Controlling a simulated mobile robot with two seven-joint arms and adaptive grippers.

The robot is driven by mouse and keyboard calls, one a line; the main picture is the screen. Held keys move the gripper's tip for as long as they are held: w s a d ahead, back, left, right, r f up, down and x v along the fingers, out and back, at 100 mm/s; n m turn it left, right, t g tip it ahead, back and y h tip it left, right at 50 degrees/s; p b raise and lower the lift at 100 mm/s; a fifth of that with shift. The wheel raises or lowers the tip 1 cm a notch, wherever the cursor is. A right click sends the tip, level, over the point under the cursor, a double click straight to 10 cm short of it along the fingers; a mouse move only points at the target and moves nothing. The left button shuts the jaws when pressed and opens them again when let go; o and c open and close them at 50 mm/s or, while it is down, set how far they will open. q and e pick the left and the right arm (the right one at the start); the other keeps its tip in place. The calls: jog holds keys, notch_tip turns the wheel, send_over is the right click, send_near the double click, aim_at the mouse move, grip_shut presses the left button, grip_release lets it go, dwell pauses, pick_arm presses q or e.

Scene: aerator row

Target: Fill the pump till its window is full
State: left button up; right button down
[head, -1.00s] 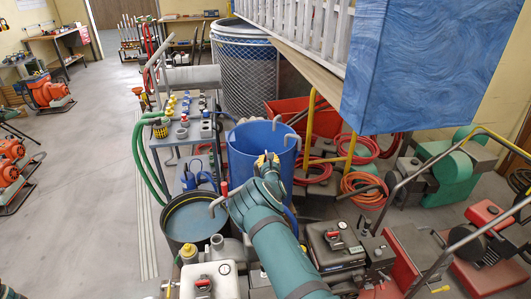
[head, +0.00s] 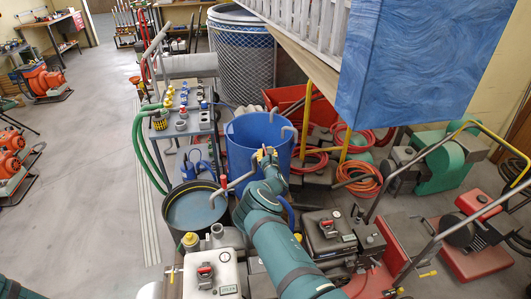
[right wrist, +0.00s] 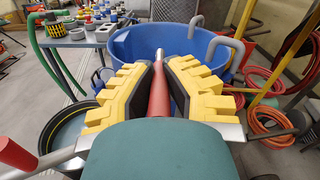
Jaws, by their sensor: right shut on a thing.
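My right gripper (head: 266,154) is shut on a red rod-like handle (right wrist: 158,90) with a grey metal end, held beside the near side of a large blue tub (head: 258,140). What lies at the handle's lower end is hidden by my gripper. A white pump (head: 228,272) with a red-and-dark fitting and a yellow-capped part stands at the front. A dark pump (head: 325,245) stands to its right. I cannot make out a window level on either. A dark round drum (head: 195,210) with bluish liquid inside stands left of my arm. My left gripper is out of view.
A bench (head: 165,132) with small fittings and green hoses stands behind the drum. Grey hooked pipes hang over the tub rim. Coiled orange hoses (head: 358,180) and a blue overhang (head: 410,65) lie to the right. The floor (head: 90,190) at left is open.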

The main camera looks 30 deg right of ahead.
jog(key=shift+w+r, duration=0.1)
jog(key=shift+r, duration=0.15)
jog(key=c, duration=1.1)
grip_release()
jog(key=shift+o, duration=0.8)
jog(key=shift+f, duration=0.15)
jog(key=v, duration=1.2)
jog(key=shift+d, duration=0.1)
